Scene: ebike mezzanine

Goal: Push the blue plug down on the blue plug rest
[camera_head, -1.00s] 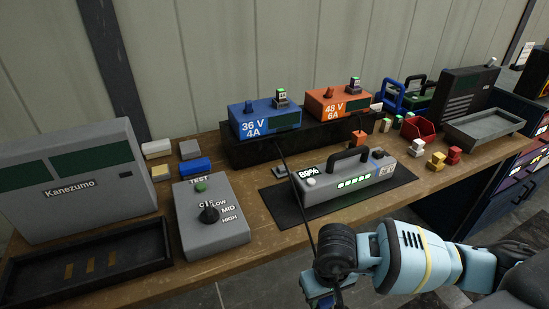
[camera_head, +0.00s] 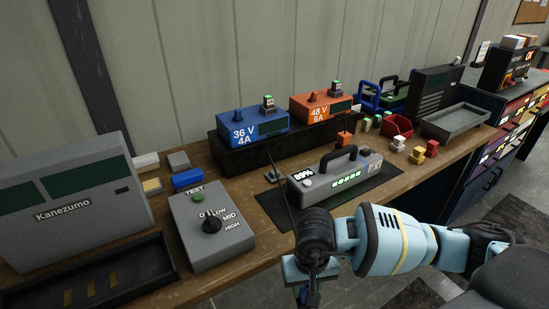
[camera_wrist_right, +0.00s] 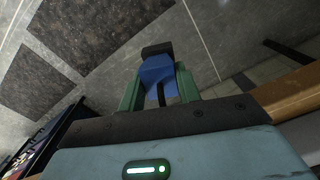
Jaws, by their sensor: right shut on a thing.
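My right gripper (camera_head: 305,286) hangs in front of the bench edge at the bottom of the head view. In the right wrist view its green fingers (camera_wrist_right: 157,82) are shut on a blue plug (camera_wrist_right: 156,72) with a dark end. The floor shows behind the plug, clear of the bench. A thin dark cable runs from the blue 36 V charger (camera_head: 253,128) down toward my right gripper. A small grey block (camera_head: 273,176) on the bench below this charger may be the blue plug rest; it looks empty. My left gripper is not in view.
A grey battery with a handle (camera_head: 335,178) lies on a black mat (camera_head: 272,208), beyond my right arm. A test box with a knob (camera_head: 211,226) stands left of it. An orange plug (camera_head: 344,139) stands below the orange charger (camera_head: 320,107).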

